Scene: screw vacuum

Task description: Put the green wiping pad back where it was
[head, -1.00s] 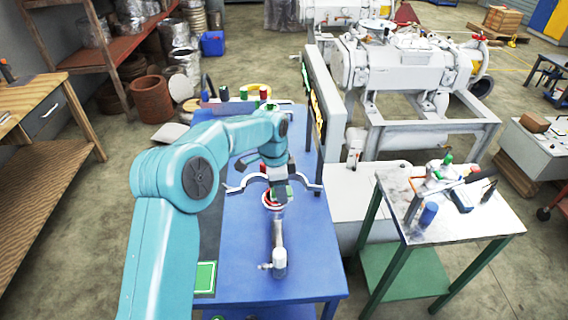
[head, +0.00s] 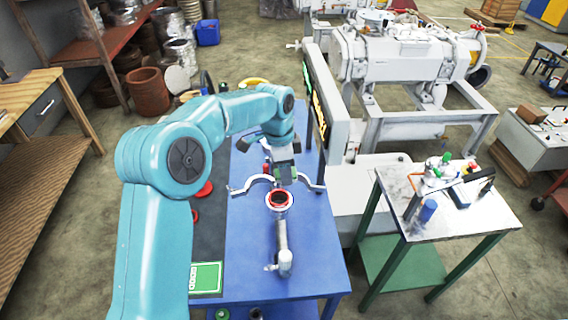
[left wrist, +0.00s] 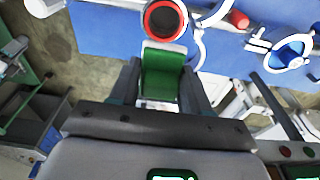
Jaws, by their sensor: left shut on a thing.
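The green wiping pad (left wrist: 163,74) is held between the two fingers of my left gripper (left wrist: 162,88) in the left wrist view. In the head view my left gripper (head: 285,175) is shut on the pad (head: 289,173), which is small and partly hidden there. The gripper is just behind the red-rimmed round opening (head: 279,199) of a grey pipe fitting on the blue table (head: 315,255). The pad appears raised and apart from that rim. My right gripper is not in view.
A pale curved clamp (head: 247,183) lies open around the area behind the fitting. A dark mat at the table's left carries a green card (head: 205,278) and red rings (head: 204,189). A grey panel (head: 325,110) stands along the table's right edge. A metal-topped side table (head: 455,220) is farther right.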

